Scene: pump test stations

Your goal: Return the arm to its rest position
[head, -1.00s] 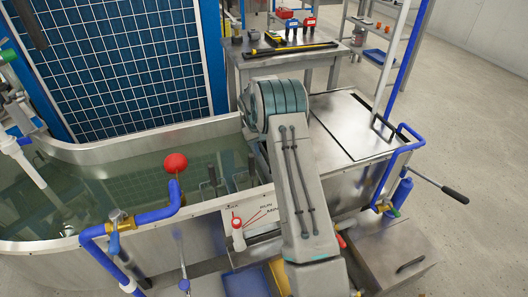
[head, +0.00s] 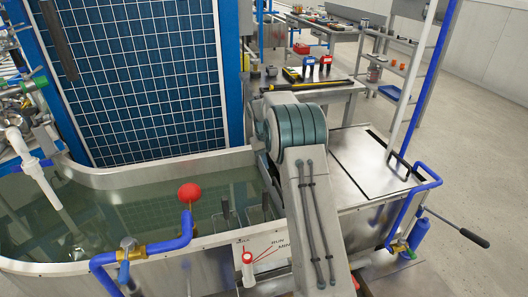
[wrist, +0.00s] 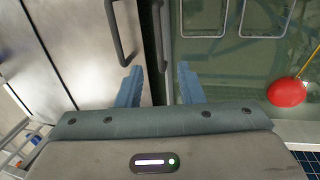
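My gripper (wrist: 158,88) shows in the wrist view with its two blue fingers apart and nothing between them. It is above the water tank, over the line between the steel cover and the water. In the head view my grey arm with teal bands rises in front of the tank and hides part of its rim. My gripper cannot be made out in the head view.
The water tank (head: 110,180) spans the left and middle. A red ball (head: 189,193) on a rod stands near a blue pipe (head: 160,246). A steel cover (head: 375,160) lies right of my arm. A workbench (head: 345,97) stands behind. Open floor (head: 480,170) lies at the right.

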